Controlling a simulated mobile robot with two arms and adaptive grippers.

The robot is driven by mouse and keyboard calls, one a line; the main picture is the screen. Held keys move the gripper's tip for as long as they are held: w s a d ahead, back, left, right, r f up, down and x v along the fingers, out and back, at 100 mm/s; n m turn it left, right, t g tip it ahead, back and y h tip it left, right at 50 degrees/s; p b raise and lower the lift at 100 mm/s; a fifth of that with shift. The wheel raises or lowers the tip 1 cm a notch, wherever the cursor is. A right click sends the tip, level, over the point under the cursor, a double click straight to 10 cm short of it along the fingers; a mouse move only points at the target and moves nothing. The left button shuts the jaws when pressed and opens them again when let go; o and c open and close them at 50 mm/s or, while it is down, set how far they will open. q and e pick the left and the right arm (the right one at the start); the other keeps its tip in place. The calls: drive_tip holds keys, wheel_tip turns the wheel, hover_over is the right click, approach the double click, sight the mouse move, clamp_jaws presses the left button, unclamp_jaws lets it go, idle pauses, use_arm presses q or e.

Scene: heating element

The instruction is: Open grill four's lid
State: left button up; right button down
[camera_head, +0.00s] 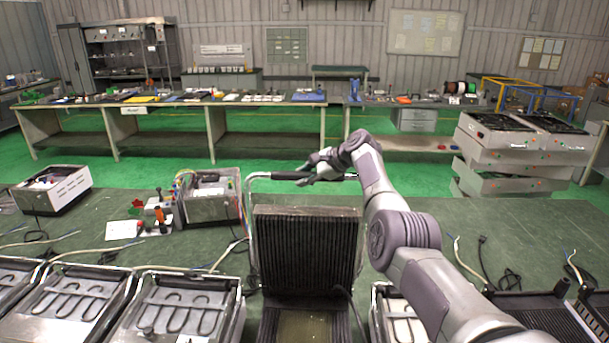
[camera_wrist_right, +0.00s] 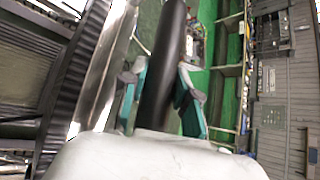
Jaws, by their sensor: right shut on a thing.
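The middle grill's lid (camera_head: 306,245), a black ribbed plate in a metal frame, stands raised, roughly upright, above its lower plate (camera_head: 303,326). The lid's handle bar with a black grip (camera_head: 286,176) runs across above it. My right gripper (camera_head: 306,174) is shut on the black grip. In the right wrist view the dark grip (camera_wrist_right: 168,45) passes between the green-padded fingers (camera_wrist_right: 160,90), and the lid (camera_wrist_right: 70,75) shows at the left. My left gripper is not in view. The grill carries no readable number.
Several open grill bases with heating elements (camera_head: 180,305) stand to the left. Another ribbed grill (camera_head: 545,315) is at the right. An open metal box with wires (camera_head: 212,195) and small parts (camera_head: 158,215) sit left of the handle.

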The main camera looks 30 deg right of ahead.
drive_tip(key=shift+f, duration=0.1)
drive_tip(key=c, duration=1)
unclamp_jaws()
drive_tip(key=shift+o, duration=0.8)
drive_tip(key=shift+w+d+f, duration=0.1)
drive_tip(key=v, duration=1.2)
